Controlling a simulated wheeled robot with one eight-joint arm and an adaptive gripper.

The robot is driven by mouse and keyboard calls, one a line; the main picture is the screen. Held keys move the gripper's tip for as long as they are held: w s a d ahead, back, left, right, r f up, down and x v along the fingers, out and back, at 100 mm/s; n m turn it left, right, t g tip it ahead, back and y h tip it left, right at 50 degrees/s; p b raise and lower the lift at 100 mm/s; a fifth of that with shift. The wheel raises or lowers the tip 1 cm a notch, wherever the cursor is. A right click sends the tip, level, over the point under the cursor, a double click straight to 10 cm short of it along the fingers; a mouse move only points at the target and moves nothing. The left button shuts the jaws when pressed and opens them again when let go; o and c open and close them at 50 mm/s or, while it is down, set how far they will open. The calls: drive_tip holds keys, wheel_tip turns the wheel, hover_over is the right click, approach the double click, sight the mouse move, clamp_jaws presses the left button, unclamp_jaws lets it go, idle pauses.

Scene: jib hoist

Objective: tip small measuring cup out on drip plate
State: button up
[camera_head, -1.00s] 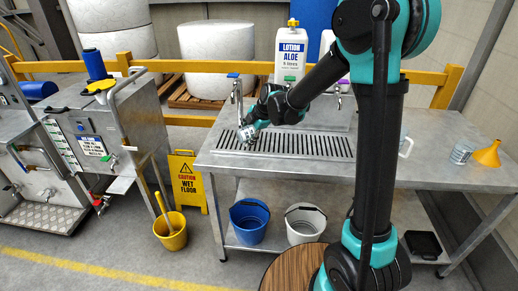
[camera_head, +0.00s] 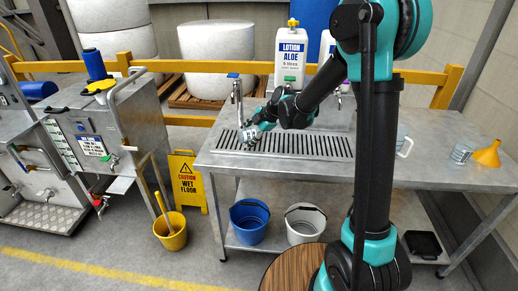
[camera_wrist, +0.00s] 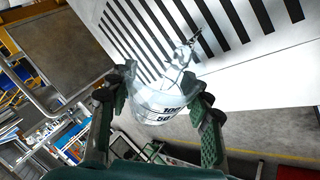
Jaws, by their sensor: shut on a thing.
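My gripper (camera_head: 257,130) is shut on the small measuring cup (camera_head: 249,135), a clear cup with dark markings. In the wrist view the cup (camera_wrist: 160,103) sits between both fingers (camera_wrist: 160,98) and shows "100" and "50". It is tilted, its far end towards the slots of the drip plate (camera_wrist: 215,60). A clear, greyish shape lies beyond that end; I cannot tell whether it is water or part of the tap. In the head view the cup is over the left part of the slotted drip plate (camera_head: 318,146). Its contents cannot be made out.
A tap (camera_head: 236,100) stands at the back left of the bench, close to the cup. A lotion jug (camera_head: 291,60) stands behind. A clear jug (camera_head: 403,142), another measuring cup (camera_head: 461,152) and an orange funnel (camera_head: 488,154) are at the right. Buckets stand below.

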drive_tip(key=shift+r+y, duration=0.2)
drive_tip(key=shift+y, duration=0.3)
drive_tip(key=shift+w+d+g+y, duration=0.15)
drive_tip(key=shift+g+y, duration=0.15)
drive_tip(key=shift+s+a+f+h, duration=0.2)
drive_tip(key=shift+s+a+h, duration=0.15)
drive_tip(key=shift+h, duration=0.55)
drive_tip(key=shift+w+r+n+t+h, duration=0.1)
drive_tip(key=shift+r+n+t+h, duration=0.2)
drive_tip(key=shift+t+h, duration=0.4)
drive_tip(key=shift+a, duration=0.1)
